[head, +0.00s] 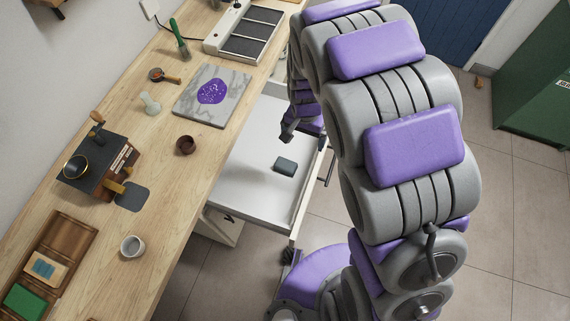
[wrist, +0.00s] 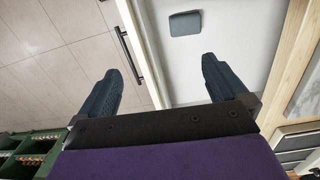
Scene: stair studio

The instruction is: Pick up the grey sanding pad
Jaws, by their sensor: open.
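The grey sanding pad (head: 285,166) is a small dark grey block lying flat on the white floor of an open drawer (head: 240,180). In the wrist view the pad (wrist: 185,23) lies beyond my fingertips, up and a little right of the middle between them. My gripper (wrist: 157,75) is open and empty, apart from the pad. In the head view my gripper (head: 288,136) hangs over the drawer, above the pad in the picture; its two fingers are hard to tell apart there.
The drawer's front panel with a dark handle (wrist: 128,55) borders the pad's space. The wooden counter (head: 170,215) stands beside the drawer, with a marble slab (head: 190,107), brown cup (head: 186,144), white cup (head: 132,246) and green-handled brush (head: 180,40). A green cabinet (head: 540,100) stands at right.

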